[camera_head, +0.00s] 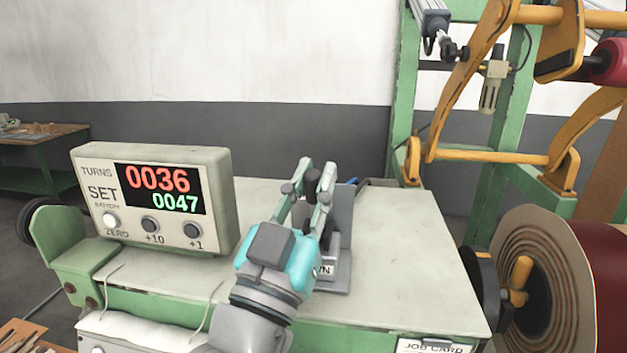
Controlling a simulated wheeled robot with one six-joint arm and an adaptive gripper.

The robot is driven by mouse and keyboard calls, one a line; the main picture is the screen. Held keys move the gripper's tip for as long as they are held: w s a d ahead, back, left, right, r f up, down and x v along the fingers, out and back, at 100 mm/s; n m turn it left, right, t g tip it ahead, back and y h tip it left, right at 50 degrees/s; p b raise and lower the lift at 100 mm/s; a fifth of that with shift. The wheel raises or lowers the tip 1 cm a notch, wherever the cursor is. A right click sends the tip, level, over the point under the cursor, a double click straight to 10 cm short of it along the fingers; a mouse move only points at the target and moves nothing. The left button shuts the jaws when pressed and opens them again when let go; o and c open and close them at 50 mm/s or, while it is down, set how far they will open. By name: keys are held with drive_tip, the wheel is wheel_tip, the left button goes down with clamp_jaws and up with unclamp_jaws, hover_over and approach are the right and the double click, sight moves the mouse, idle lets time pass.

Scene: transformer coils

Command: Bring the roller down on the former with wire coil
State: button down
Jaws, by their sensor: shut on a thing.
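A red roller (608,62) sits at the upper right, held by yellow arms (462,90) high above the coil. The wire coil on its former (545,285) stands at the lower right, with round brown layers and a dark red outer side cut by the frame edge. The roller is apart from the coil. My gripper (315,175) reaches over the bench top and is shut on a black lever handle (313,182) on a grey bracket (340,225).
A counter box (155,195) stands left of my gripper, showing 0036 in red and 0047 in green. The pale bench top (400,250) is clear to the right of the bracket. A green frame (402,90) rises behind. A cylinder (430,18) hangs at the top.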

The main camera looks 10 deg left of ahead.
drive_tip(key=c, duration=1.1)
unclamp_jaws()
drive_tip(key=shift+o, duration=0.2)
drive_tip(key=v, duration=1.2)
